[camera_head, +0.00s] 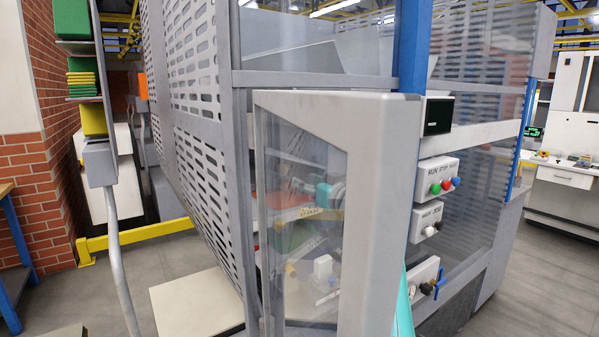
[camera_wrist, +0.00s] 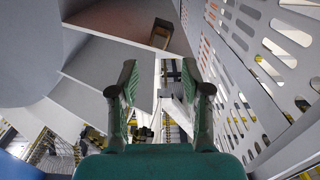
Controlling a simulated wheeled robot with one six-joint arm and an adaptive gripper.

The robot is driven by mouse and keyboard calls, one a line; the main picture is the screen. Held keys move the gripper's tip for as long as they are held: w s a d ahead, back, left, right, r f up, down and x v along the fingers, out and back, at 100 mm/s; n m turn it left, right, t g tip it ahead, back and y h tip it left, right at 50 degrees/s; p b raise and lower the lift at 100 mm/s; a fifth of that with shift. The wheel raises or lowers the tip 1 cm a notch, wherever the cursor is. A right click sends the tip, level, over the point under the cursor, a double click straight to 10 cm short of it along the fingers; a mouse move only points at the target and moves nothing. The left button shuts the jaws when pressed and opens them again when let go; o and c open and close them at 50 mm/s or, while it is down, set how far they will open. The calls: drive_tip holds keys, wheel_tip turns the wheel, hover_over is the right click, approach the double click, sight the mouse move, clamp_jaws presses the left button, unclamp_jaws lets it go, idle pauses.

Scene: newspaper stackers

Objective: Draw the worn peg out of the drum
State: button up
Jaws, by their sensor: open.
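My gripper (camera_wrist: 160,78) is open in the wrist view, with its two green fingers apart and nothing between them. A large rounded grey surface (camera_wrist: 28,55) fills the upper left of the wrist view; I cannot tell whether it is the drum. I cannot make out the worn peg in either view. In the head view, a teal shape (camera_head: 325,193) shows behind the clear panel of a machine door; I cannot tell whether it is my gripper. The inside of the machine is largely hidden by the door frame and reflections.
The grey-framed door (camera_head: 375,200) stands in front of the machine. A slotted grey guard (camera_head: 190,110) runs along its left and also shows in the wrist view (camera_wrist: 235,45). A button box (camera_head: 440,178) is on the right.

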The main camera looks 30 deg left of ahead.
drive_tip(key=shift+x, duration=5)
drive_tip(key=shift+r, duration=0.15)
clamp_jaws()
drive_tip(key=v, duration=0.6)
drive_tip(key=shift+d, duration=0.1)
drive_tip(key=v, duration=0.7)
drive_tip(key=shift+s+d, duration=0.2)
drive_tip(key=shift+d, duration=0.15)
